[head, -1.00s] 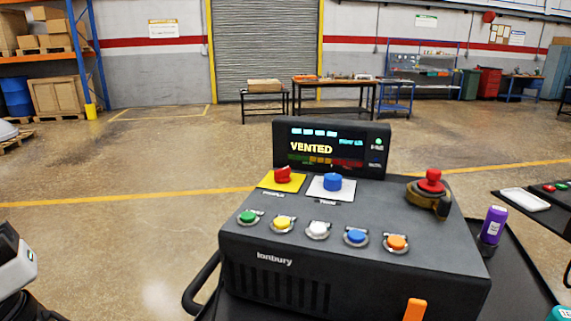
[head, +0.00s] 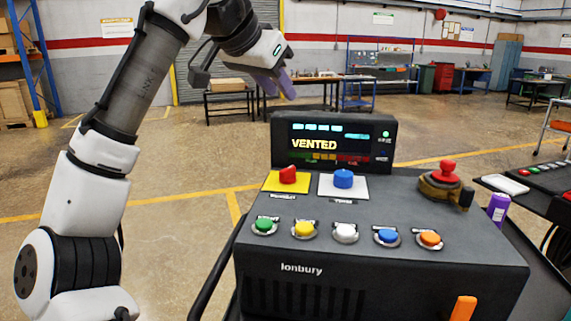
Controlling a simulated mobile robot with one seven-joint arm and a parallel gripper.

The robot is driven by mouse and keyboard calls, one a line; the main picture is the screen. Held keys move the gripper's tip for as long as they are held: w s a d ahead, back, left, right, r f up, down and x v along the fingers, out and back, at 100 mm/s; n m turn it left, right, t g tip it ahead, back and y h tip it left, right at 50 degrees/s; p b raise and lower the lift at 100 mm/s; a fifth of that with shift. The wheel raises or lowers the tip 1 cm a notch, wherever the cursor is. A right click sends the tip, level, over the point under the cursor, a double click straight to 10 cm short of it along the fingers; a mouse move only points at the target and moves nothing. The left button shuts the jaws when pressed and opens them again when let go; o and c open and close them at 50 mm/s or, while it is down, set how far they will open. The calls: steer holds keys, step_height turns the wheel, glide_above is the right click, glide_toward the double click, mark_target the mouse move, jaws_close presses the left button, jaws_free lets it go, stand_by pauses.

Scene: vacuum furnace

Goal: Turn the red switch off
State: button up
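The red switch (head: 288,175) is a rotary knob on a yellow plate (head: 272,186), at the back left of the dark control console (head: 375,262). Its exact pointing direction is too small to tell. My gripper (head: 284,90) is in the air above and behind the console's display, up and left of centre, with purple-grey fingers pointing down and right. It is apart from the switch and holds nothing that I can see. Whether its fingers are open or shut is not clear.
A blue knob (head: 344,179) on a white plate sits right of the red switch. Several coloured buttons line the front. A red mushroom button (head: 447,171) is at the right. The display (head: 329,143) reads VENTED. A purple can (head: 498,207) stands on the right.

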mark_target(287, 168)
steer(key=s+a+f+g+y, duration=0.2)
steer(key=s+g+y, duration=0.1)
steer(key=s+g, duration=0.1)
steer(key=shift+n, duration=0.3)
steer(key=x, duration=0.8)
steer(key=d+b+x, duration=0.1)
steer(key=x, duration=0.4)
steer(key=shift+s+r, duration=0.1)
jaws_close()
